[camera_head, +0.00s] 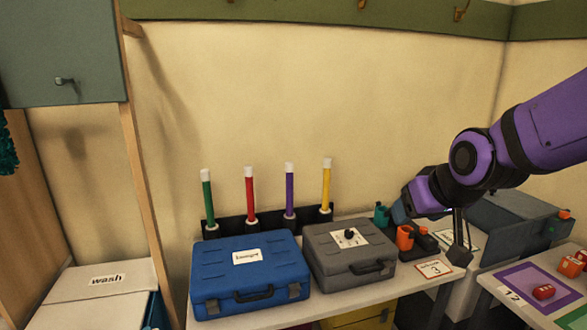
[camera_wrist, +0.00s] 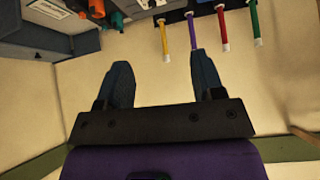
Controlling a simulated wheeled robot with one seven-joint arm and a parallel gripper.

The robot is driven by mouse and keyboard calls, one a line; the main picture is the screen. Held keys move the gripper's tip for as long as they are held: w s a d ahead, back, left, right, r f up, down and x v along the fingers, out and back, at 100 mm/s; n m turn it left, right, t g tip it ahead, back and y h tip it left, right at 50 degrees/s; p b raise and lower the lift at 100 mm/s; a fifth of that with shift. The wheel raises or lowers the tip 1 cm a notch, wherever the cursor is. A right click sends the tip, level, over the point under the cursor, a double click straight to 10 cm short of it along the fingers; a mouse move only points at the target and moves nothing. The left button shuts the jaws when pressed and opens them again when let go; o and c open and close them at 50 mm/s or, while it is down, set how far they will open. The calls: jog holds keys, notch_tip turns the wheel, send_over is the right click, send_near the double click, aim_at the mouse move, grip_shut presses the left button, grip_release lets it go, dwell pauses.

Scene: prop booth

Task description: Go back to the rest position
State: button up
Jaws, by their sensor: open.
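My gripper (camera_wrist: 164,65) is open in the wrist view, its two dark fingers apart with nothing held between them. In the head view my purple arm reaches in from the upper right, and my gripper (camera_head: 401,210) is partly hidden at its end, near the back of the table. The wrist picture is upside down and shows the wall beyond the fingers.
A blue case (camera_head: 250,285) and a grey case (camera_head: 340,235) stand on the white table. Upright green, red, purple and yellow sticks (camera_head: 326,185) stand behind them. Orange and teal items (camera_head: 405,238) and a large grey box (camera_head: 510,228) are near my arm.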

jog(key=s+d+r+m+g, duration=0.1)
jog(key=s+d+r, duration=0.2)
jog(key=s, duration=0.6)
jog(key=s+d+r+g+h, duration=0.1)
jog(key=s+d+r, duration=0.2)
jog(key=s+d, duration=0.2)
jog(key=s, duration=0.3)
jog(key=shift+s+m+g+h, duration=0.3)
jog(key=shift+s+m, duration=0.1)
jog(key=shift+r, duration=0.1)
dwell(0.8)
